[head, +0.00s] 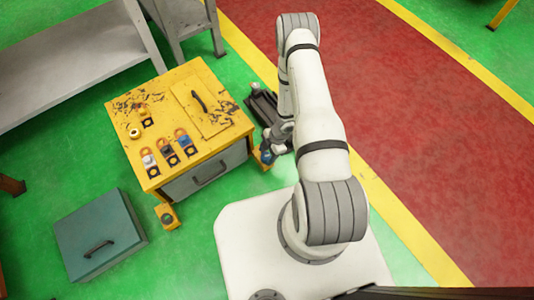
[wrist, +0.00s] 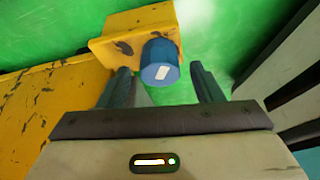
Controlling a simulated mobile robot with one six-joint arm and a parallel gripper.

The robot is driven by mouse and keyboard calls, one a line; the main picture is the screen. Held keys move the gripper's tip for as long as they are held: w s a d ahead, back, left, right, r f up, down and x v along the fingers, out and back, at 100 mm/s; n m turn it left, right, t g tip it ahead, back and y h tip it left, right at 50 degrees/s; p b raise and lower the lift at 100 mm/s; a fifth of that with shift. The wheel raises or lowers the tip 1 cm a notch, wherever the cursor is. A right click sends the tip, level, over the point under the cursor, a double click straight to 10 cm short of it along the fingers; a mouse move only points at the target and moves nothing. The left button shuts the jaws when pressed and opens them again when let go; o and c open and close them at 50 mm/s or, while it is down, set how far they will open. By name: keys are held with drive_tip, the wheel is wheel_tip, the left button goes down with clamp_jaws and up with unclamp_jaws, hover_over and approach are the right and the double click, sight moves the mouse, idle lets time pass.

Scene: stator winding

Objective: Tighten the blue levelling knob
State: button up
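The blue levelling knob (wrist: 160,60) is a short cylinder with a white mark on its face. It sits on a worn yellow bracket (wrist: 115,45) low at the cabinet's side. My gripper (wrist: 160,68) is open, with one dark finger on each side of the knob in the wrist view. I see a gap on both sides, wider on the right, and no clear contact. How deep the knob lies between the fingertips is hard to tell. In the head view the knob (head: 267,156) shows small beside the cabinet's right corner, partly hidden by my gripper.
The yellow cabinet (head: 160,165) carries several small coloured parts and a panel with a handle. Another yellow bracket with a dark knob (head: 167,217) is at its front left corner. A teal box (head: 100,225) stands on the green floor. A grey bench (head: 75,60) is behind.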

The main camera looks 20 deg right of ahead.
drive_tip(key=c, duration=0.9)
drive_tip(key=shift+m, duration=0.3)
